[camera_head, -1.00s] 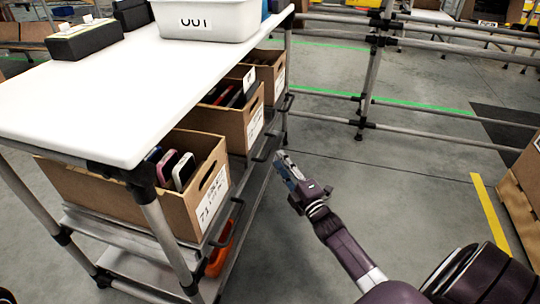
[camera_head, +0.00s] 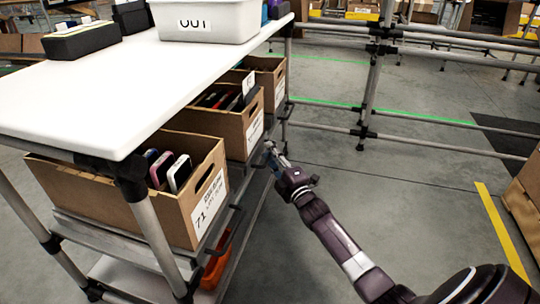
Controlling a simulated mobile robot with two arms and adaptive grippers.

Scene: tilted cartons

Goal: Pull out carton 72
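Three open brown cartons sit tilted on the shelf under the white tabletop. The nearest carton (camera_head: 178,207) has a label reading 71 and holds several phone-like items. The middle carton (camera_head: 236,130) stands just behind it and holds dark and red items; the number on its front label is too small to read, so I cannot confirm it is 72. My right gripper (camera_head: 269,152) is just in front of the middle carton, low near its front lower edge. I cannot tell whether it touches the shelf edge or is open. My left gripper is not in view.
A third carton (camera_head: 276,76) stands farther back. The white tabletop (camera_head: 110,85) overhangs the cartons, with a white OUT bin (camera_head: 205,20) on it. Black handles and metal rails run along the shelf front. An orange object (camera_head: 215,268) lies below.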

